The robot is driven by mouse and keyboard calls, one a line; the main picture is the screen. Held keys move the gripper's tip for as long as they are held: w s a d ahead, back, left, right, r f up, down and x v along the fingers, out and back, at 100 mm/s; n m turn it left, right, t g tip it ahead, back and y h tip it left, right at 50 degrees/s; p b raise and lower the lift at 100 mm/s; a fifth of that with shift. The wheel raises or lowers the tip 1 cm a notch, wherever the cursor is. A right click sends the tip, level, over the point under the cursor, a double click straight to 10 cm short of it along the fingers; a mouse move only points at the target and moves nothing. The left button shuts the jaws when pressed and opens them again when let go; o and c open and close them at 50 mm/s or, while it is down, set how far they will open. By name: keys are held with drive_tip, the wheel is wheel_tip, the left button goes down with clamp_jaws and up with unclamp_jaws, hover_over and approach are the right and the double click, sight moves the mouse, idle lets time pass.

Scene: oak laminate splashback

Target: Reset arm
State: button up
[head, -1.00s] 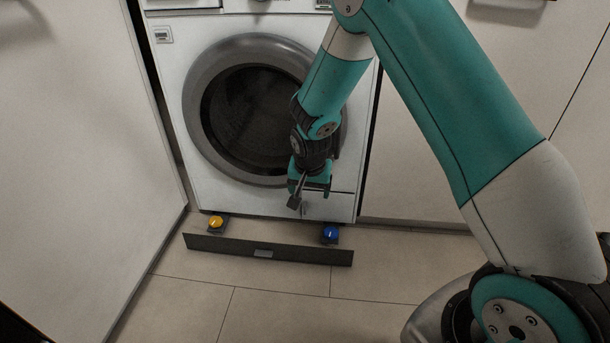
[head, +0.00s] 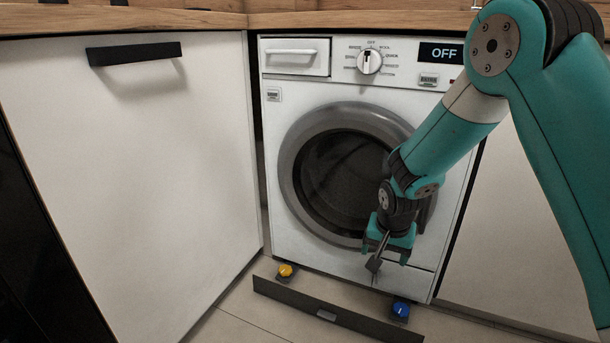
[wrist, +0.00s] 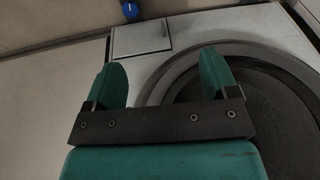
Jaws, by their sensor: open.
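My gripper (head: 388,256) hangs down in front of the lower right of the washing machine (head: 277,170). Its two teal fingers stand apart in the wrist view (wrist: 163,78), with nothing between them. My arm is bent and reaches in from the right in the head view. The machine's round door (head: 295,165) looks shut, and my arm hides part of its right side. Whether the gripper touches the machine's front cannot be told.
The display (head: 440,53) reads OFF; a dial (head: 369,62) sits beside it. A dark plinth strip (head: 285,294) lies on the floor before yellow (head: 286,270) and blue (head: 401,309) knobs. A white cabinet (head: 150,170) stands left. A wooden worktop (head: 120,18) runs above.

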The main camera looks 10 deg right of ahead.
drive_tip(key=s+a+r+n+y+p, duration=0.1)
drive_tip(key=s+a+r+n+p, duration=0.3)
drive_tip(key=r, duration=0.5)
drive_tip(key=s+a+r+n+y+p, duration=0.1)
drive_tip(key=s+a+r+y+p, duration=0.1)
drive_tip(key=s+a+r, duration=0.5)
drive_tip(key=s+a+r+n+g+y+p, duration=0.2)
drive_tip(key=s+r+n+p, duration=0.45)
drive_tip(key=s+r, duration=1.05)
wheel_tip(320, 180, up, 36)
drive_tip(key=n+p, duration=0.1)
drive_tip(key=p, duration=3.5)
drive_tip(key=shift+s+d+r+n+g, duration=0.15)
drive_tip(key=shift+s+d+n+g, duration=0.1)
drive_tip(key=shift+d+n+g, duration=0.15)
